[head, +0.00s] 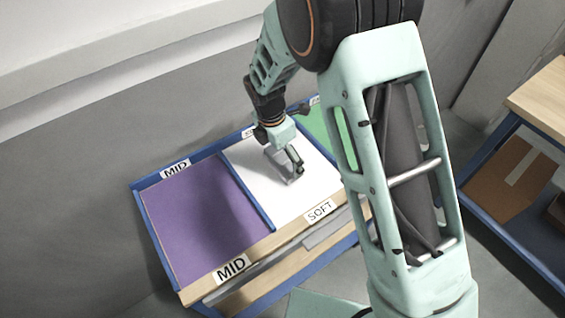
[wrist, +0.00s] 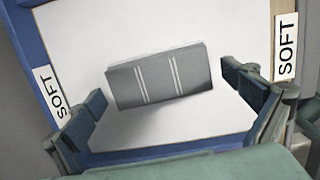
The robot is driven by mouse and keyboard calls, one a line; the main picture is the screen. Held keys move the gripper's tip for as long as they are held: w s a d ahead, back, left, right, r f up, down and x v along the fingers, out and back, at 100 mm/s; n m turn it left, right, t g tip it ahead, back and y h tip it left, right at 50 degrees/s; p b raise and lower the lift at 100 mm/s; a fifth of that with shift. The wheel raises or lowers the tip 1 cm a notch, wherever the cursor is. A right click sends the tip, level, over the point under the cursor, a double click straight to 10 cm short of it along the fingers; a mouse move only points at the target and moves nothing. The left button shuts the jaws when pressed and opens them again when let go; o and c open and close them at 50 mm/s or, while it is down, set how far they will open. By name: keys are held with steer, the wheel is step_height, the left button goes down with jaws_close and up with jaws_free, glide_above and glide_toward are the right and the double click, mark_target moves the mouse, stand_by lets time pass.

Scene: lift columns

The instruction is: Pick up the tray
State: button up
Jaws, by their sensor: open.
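The tray (wrist: 160,79) looks like a closed grey block with two pairs of white stripes. It lies slightly tilted in the picture on the white section marked SOFT (wrist: 120,35). In the head view the tray (head: 279,163) is partly hidden by my gripper (head: 291,158). In the wrist view my gripper (wrist: 163,88) is open, with one finger to the left of the tray and one to the right. The right fingertip appears close to the tray's right end; the left one is below its left end. I cannot tell whether either touches.
A purple section marked MID (head: 205,220) lies left of the white one, split by a blue divider (head: 247,192). A green section (head: 318,122) is to the right, partly hidden by my arm. A blue-framed shelf (head: 515,180) stands at the far right.

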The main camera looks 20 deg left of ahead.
steer(key=shift+w+f, duration=0.1)
steer(key=shift+f, duration=0.55)
steer(key=shift+c, duration=0.4)
steer(key=c, duration=0.9)
steer(key=shift+c, duration=0.2)
